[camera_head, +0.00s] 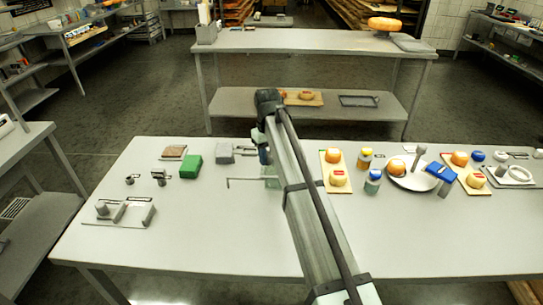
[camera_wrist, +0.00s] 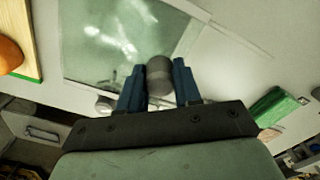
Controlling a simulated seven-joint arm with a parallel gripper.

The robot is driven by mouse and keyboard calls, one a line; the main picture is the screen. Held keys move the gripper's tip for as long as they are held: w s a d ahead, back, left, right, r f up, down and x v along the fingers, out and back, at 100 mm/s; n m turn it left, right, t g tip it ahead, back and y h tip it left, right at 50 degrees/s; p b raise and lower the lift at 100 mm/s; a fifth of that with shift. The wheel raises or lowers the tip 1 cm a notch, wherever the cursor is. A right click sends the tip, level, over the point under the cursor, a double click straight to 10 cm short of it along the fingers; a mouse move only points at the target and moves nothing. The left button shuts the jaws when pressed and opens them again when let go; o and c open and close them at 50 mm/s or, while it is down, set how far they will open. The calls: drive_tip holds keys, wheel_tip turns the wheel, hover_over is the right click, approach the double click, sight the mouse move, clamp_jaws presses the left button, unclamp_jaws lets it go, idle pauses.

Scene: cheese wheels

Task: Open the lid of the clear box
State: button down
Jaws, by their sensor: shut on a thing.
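My gripper (camera_wrist: 159,72) is shut on a grey round knob (camera_wrist: 159,75), with one blue finger on each side of it. A clear, greenish pane (camera_wrist: 100,45) of the clear box lies beside the knob in the wrist view, with bright reflections on it. In the head view a small part of the clear box (camera_head: 271,172) shows left of my arm. My arm hides most of the box and nearly all of the gripper. I cannot tell whether the lid is raised.
A green block (camera_head: 192,166) and a grey block (camera_head: 223,153) stand left of the box. A board (camera_head: 328,184) with orange and yellow cheeses is close on the right. Jars, a plate and a blue box lie farther right.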

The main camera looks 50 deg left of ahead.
drive_tip(key=s+a, duration=0.7)
drive_tip(key=shift+s+a, duration=0.3)
drive_tip(key=shift+a, duration=0.05)
drive_tip(key=c, duration=0.8)
unclamp_jaws()
drive_tip(key=shift+r, duration=0.15)
wheel_tip(320, 180, up, 14)
drive_tip(key=shift+f, duration=0.2)
